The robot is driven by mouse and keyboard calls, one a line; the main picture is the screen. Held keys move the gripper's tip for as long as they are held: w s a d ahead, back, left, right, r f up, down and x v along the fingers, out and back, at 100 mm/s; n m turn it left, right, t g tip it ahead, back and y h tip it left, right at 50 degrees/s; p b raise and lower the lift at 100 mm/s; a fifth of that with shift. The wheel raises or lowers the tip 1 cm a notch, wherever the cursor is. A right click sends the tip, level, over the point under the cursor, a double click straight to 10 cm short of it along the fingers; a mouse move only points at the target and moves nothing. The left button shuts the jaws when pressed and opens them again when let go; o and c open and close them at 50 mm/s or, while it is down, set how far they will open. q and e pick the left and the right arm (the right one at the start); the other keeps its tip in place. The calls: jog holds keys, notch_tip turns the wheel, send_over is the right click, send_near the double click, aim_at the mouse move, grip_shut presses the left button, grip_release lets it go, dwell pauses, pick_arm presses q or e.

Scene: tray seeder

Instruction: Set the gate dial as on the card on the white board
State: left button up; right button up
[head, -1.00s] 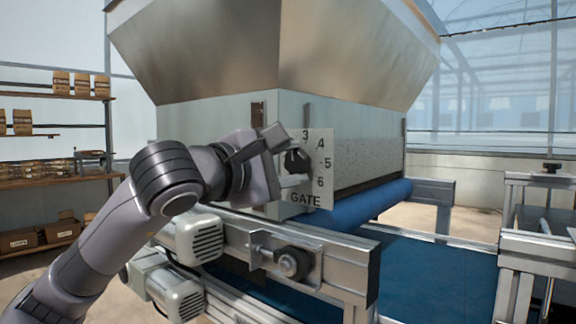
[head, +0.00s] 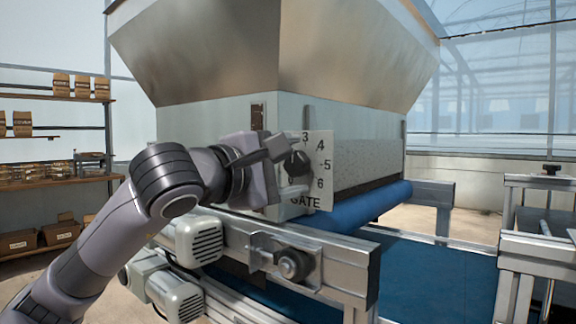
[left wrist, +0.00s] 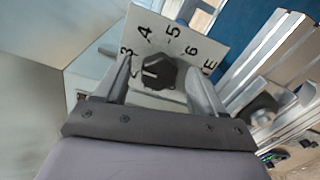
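The gate dial is a black knob (head: 296,164) on a white plate (head: 325,143) marked with numbers and GATE, on the side of the seeder's hopper. In the left wrist view the knob (left wrist: 160,73) has a short white mark pointing left in the picture, near what looks like a 2. My left gripper (head: 292,170) is open, with one finger on each side of the knob. The left wrist view shows gaps between the fingers (left wrist: 162,84) and the knob. The gripper hides part of the plate. The card and white board are not in view. My right gripper is not in view.
A metal hopper (head: 270,50) overhangs the dial. Below are a metal rail (head: 345,262) with a black roller knob (head: 293,264), grey motors (head: 198,240) and a blue belt (head: 430,285). Shelves with bags (head: 50,100) stand at the far left.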

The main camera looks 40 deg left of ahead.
pick_arm(q)
jog(key=shift+s, duration=0.1)
jog(key=s, duration=0.7)
jog(key=shift+a+b, duration=0.3)
jog(key=shift+b, duration=0.1)
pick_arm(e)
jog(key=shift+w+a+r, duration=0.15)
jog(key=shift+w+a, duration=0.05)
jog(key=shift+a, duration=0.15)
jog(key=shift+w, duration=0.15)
